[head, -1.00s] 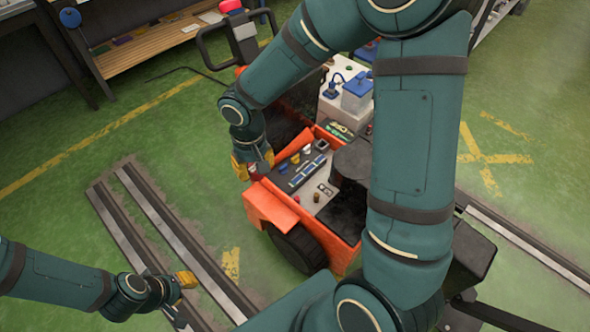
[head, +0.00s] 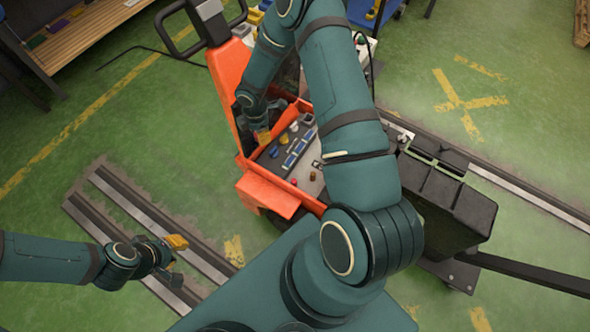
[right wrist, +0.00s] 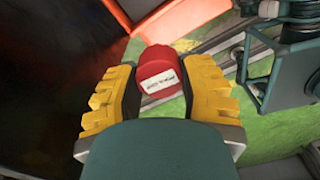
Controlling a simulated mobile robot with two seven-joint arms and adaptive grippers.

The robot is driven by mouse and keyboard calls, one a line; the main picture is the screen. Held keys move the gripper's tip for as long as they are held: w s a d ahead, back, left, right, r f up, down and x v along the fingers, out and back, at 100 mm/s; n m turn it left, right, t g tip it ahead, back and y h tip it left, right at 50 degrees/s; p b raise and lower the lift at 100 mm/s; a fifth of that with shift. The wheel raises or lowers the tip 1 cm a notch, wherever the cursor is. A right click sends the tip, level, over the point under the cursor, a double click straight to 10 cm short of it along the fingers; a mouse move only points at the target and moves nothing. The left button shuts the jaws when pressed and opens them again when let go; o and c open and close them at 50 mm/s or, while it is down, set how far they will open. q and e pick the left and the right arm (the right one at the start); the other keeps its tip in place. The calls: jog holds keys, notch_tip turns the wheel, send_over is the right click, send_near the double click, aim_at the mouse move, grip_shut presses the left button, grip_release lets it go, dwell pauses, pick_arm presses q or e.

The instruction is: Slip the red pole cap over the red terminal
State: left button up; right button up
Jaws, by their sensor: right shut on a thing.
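The red pole cap (right wrist: 160,78), with a white label, sits between the yellow fingers of my right gripper (right wrist: 158,92), which is shut on it. In the head view, my right gripper (head: 262,136) is at the left edge of the open compartment of the orange machine (head: 228,85); the cap is hardly visible there. A small red post (head: 293,181), which looks like the red terminal, stands in the near part of the compartment, apart from the gripper. My left gripper (head: 174,254) is open and empty above the floor at lower left.
A dark strip with blue and white parts (head: 290,155) and several small caps lies in the compartment beside my right gripper. A brownish post (head: 313,176) stands near the red one. My right arm hides much of the machine. Floor rails (head: 150,215) run at left.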

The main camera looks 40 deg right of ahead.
jog(key=shift+s+d+f+n+p, duration=0.4)
jog(key=shift+s+d+f+n, duration=0.95)
jog(key=shift+f+n, duration=2.05)
jog(key=shift+s+d+f+n+p, duration=0.35)
jog(key=shift+s+d+f+n, duration=0.4)
jog(key=shift+s+f+n, duration=1.95)
jog(key=shift+s+d+f+n+p, duration=0.4)
jog(key=shift+s+d+f+n, duration=0.55)
jog(key=shift+f+n, duration=3.2)
jog(key=shift+w+d+f, duration=0.1)
jog(key=shift+d+f, duration=0.05)
jog(key=shift+f, duration=0.1)
jog(key=shift+f, duration=0.1)
